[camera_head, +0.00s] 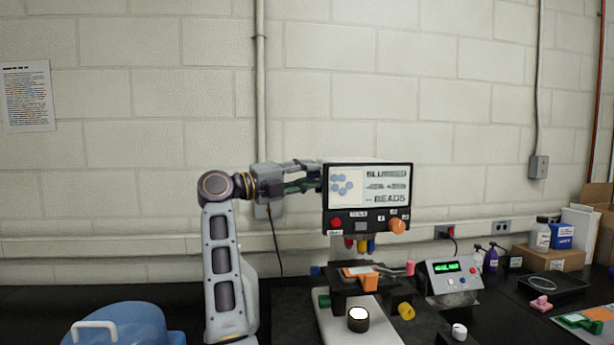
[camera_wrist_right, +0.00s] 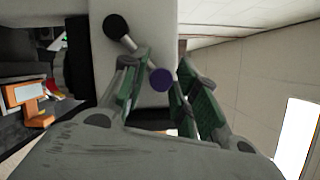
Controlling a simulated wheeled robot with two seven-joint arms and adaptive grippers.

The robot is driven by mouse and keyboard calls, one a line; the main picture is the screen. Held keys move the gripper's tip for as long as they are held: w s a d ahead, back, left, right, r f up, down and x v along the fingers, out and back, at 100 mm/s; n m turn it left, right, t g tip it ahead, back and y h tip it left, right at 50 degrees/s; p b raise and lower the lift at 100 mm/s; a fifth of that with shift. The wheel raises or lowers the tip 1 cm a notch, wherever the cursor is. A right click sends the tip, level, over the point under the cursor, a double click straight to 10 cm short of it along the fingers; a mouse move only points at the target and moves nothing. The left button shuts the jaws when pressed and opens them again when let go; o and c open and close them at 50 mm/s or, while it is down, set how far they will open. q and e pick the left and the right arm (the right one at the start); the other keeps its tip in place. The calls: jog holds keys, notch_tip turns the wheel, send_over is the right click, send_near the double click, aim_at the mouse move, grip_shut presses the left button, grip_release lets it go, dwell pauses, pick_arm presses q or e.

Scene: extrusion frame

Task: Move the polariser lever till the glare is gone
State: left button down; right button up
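The microscope's screen (camera_head: 367,187) faces me, with blue round beads on a pale picture at left and blocky text at right, where "BEADS" is legible. I cannot tell whether glare shows in it. My right gripper (camera_head: 318,177) is at the left side of the screen housing. In the right wrist view, a metal lever (camera_wrist_right: 137,52) runs from a black hub on the pale housing to a purple knob (camera_wrist_right: 161,79). The knob lies between the green-padded fingers of my right gripper (camera_wrist_right: 163,72), which are apart. In the head view the lever is hidden. My left gripper is not in view.
Below the screen are the lenses and the stage with an orange holder (camera_head: 360,272). A control box (camera_head: 451,276) with a green display stands to the right. A blue object (camera_head: 125,325) with a white handle is at lower left. A black tray (camera_head: 553,284) lies far right.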

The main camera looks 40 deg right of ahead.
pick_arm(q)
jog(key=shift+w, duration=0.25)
pick_arm(e)
jog(key=r+v, duration=0.1)
jog(key=v, duration=0.6)
jog(key=shift+a+f, duration=0.35)
jog(key=shift+f, duration=0.15)
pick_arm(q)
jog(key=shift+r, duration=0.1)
pick_arm(e)
jog(key=shift+r, duration=0.1)
